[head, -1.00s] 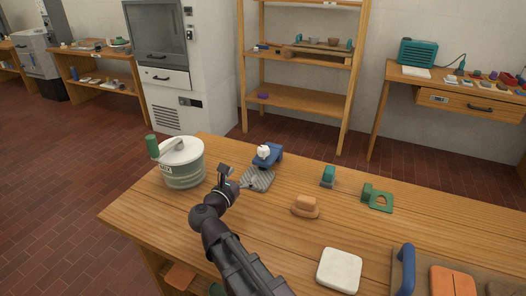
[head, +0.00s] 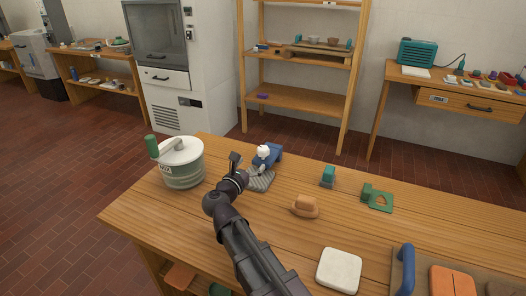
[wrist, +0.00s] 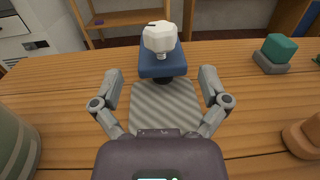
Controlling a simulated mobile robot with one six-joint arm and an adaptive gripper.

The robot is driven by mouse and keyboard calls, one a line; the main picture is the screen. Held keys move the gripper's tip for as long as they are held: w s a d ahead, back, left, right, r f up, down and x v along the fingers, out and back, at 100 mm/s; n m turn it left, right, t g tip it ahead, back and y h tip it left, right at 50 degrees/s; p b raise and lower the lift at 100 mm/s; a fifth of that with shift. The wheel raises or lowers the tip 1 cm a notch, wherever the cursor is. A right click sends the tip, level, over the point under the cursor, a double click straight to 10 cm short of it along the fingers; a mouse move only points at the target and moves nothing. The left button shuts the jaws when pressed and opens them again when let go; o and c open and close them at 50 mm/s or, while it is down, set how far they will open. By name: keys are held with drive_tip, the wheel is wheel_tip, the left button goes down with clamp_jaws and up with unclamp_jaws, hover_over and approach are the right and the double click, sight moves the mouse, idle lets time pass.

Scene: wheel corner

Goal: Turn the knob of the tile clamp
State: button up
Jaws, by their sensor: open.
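The tile clamp is a blue body (wrist: 163,62) with a white knob (wrist: 159,38) on top, standing at the far side of the table. A grey striped plate (wrist: 163,105) lies in front of the blue body. In the head view the white knob (head: 263,152) and blue body (head: 274,155) show just beyond my arm's end. My gripper (wrist: 162,86) is open and empty, its two fingers spread on either side of the striped plate in the wrist view, short of the knob. In the head view my gripper (head: 240,165) partly hides the plate.
A lidded pot (head: 183,165) with a green handle stands left of my gripper. A teal block (head: 328,176), an orange-tan tool (head: 305,207), a green piece (head: 377,197) and a white tile (head: 339,269) lie to the right. Bare tabletop lies between them.

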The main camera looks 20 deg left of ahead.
sight(260, 154)
drive_tip(key=w, duration=0.5)
drive_tip(key=w+d, duration=0.1)
drive_tip(key=w, duration=0.2)
drive_tip(key=shift+w, duration=0.1)
drive_tip(key=shift+d, duration=0.1)
drive_tip(key=c, duration=1.2)
